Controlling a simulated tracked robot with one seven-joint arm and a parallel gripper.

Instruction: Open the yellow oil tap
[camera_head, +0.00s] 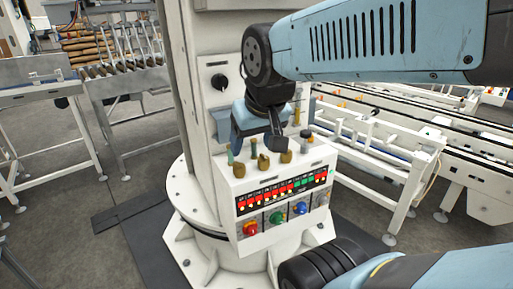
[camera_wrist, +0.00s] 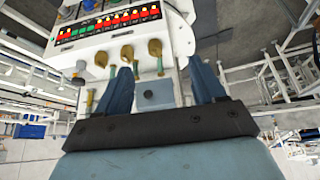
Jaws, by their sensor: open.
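Several brass-yellow rounded fittings (camera_head: 263,162) stand on top of the white control box, and they show in the wrist view (camera_wrist: 127,54). I cannot tell which of them, if any, is the yellow oil tap. A thin greenish stem (camera_head: 230,155) stands at the left end of the box. My gripper (camera_head: 258,138) is above and behind the row of fittings. In the wrist view my gripper (camera_wrist: 160,66) is open, its two blue fingers spread apart. No fitting is visibly held.
The control box front (camera_head: 280,200) has red and green lit buttons, with a red knob (camera_head: 250,228), a green knob (camera_head: 276,218) and a blue knob (camera_head: 300,208) below. A white column (camera_head: 200,140) stands behind.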

